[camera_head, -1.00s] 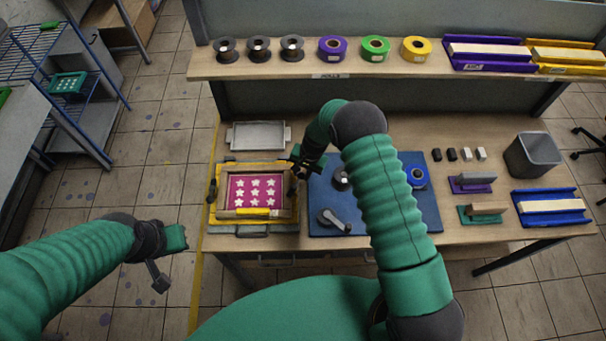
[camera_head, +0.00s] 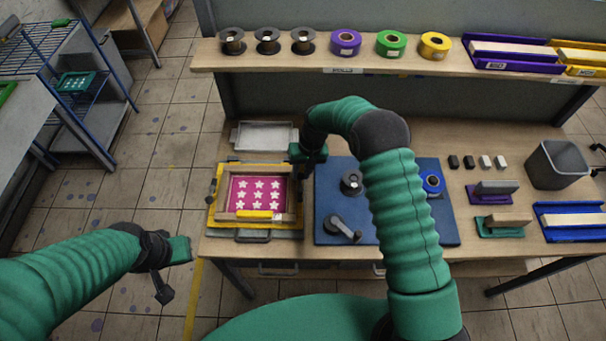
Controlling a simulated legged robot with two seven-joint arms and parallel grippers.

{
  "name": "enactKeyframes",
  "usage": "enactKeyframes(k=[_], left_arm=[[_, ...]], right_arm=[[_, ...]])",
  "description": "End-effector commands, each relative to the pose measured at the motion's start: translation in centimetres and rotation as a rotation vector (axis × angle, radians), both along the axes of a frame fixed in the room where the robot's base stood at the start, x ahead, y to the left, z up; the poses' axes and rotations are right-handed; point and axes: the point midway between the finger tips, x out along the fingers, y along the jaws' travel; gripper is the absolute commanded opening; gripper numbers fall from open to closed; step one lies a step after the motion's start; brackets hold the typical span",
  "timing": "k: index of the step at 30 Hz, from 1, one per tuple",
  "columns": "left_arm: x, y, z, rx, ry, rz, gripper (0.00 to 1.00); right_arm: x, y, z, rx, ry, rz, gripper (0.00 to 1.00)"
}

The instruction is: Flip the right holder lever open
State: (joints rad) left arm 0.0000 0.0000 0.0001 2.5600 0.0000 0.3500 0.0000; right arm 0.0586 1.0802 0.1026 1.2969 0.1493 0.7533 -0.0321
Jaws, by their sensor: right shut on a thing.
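A printing frame with a yellow base (camera_head: 213,215) and a wooden screen frame (camera_head: 232,171) sits left of the middle of the workbench. Its pink screen (camera_head: 245,203) has white stars. The left holder lever (camera_head: 211,192) is a dark piece at the frame's left edge. My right gripper (camera_head: 302,180) points down at the frame's right edge, shut on what looks like the right holder lever. That lever is mostly hidden behind the gripper, so its angle cannot be told. My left gripper (camera_head: 165,285) hangs off the bench at lower left; its jaws are unclear.
A blue board (camera_head: 330,190) with a dark crank lever (camera_head: 342,228) and a blue tape roll (camera_head: 433,185) lies right of the frame. A grey tray (camera_head: 264,135) lies behind the frame. A shelf (camera_head: 400,68) with spools and tape spans the back. A grey bin (camera_head: 556,165) stands at right.

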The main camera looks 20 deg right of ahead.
Motion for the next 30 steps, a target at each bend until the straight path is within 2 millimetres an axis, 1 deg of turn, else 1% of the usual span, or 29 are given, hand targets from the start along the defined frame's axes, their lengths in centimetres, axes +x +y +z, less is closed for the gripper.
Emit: enactKeyframes(k=[1, 14, 15, 18, 20, 28, 30], left_arm=[[0.00, 0.00, -0.17, 0.000, 0.000, 0.000, 0.00], [0.01, 0.00, -0.20, 0.000, 0.000, 0.000, 0.00], [0.00, 0.00, -0.21, 0.000, 0.000, 0.000, 0.00], [0.00, 0.00, -0.21, 0.000, 0.000, 0.000, 0.00], [0.00, 0.00, -0.21, 0.000, 0.000, 0.000, 0.00], [0.00, 0.00, -0.23, 0.000, 0.000, 0.000, 0.00], [0.00, 0.00, -0.37, 0.000, 0.000, 0.000, 0.00]], right_arm=[[-0.18, 0.02, -0.21, -0.001, 0.006, 0.008, 0.00], [-0.29, 0.14, -0.18, 0.001, 0.009, 0.021, 0.00], [-0.30, 0.15, -0.19, 0.001, 0.009, 0.021, 0.26], [-0.26, 0.15, -0.17, 0.001, 0.008, 0.021, 0.39], [-0.22, 0.14, -0.15, 0.001, 0.007, 0.021, 0.46], [-0.09, 0.09, -0.07, 0.000, 0.004, 0.019, 0.46], [-0.04, 0.02, 0.24, 0.000, 0.002, 0.019, 0.46]])
